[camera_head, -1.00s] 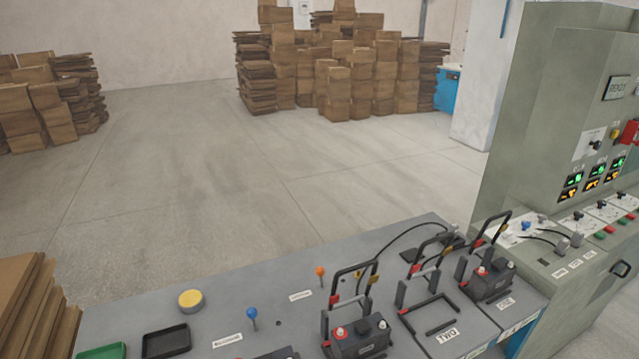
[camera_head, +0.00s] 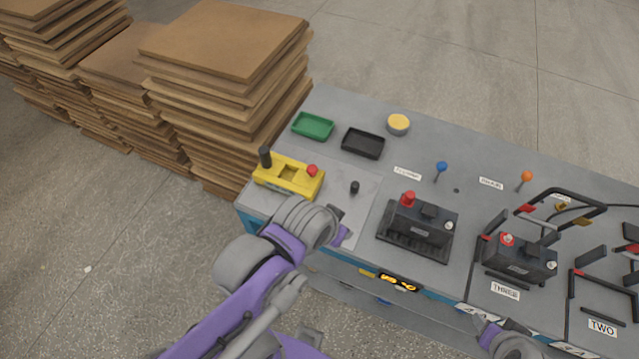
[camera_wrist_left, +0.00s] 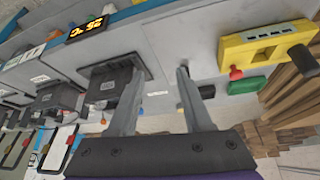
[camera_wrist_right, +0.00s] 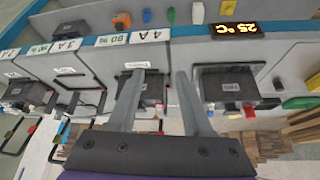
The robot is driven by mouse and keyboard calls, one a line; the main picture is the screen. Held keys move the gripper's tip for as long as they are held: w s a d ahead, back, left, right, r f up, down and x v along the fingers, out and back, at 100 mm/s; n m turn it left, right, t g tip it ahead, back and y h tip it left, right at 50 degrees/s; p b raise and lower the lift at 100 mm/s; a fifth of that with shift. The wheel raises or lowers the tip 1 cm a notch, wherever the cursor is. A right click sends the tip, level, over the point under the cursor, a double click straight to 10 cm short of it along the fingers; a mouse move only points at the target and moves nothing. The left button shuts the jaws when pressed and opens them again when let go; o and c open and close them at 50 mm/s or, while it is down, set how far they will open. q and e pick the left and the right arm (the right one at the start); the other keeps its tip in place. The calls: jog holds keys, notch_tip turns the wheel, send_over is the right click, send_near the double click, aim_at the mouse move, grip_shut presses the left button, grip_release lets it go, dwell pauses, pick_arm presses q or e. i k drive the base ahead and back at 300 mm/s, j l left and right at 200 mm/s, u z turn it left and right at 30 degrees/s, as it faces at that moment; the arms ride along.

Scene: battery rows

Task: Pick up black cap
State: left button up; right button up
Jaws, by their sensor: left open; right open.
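A small black cap (camera_head: 354,186) stands upright on the grey bench plate, between the yellow block and the nearest battery. My left gripper (camera_wrist_left: 161,75) is open and empty, pointing at the bench between a battery and the yellow block. In the head view my left wrist is in front of the bench, short of the cap. My right gripper (camera_wrist_right: 168,78) is open and empty, facing the batteries.
A green tray (camera_head: 313,126), a black tray (camera_head: 363,143) and a yellow round button (camera_head: 398,124) lie behind the cap. A battery (camera_head: 420,222) with a red cap stands to its right. Stacked cardboard (camera_head: 220,60) rises behind left. The plate around the cap is clear.

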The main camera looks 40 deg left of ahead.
aim_at(354, 186)
jog(key=u, duration=0.9)
jog(key=i+j+u, duration=0.15)
jog(key=j+u, duration=0.15)
jog(key=i+j+u, duration=0.25)
jog(key=k+j, duration=0.05)
jog(key=k, duration=0.05)
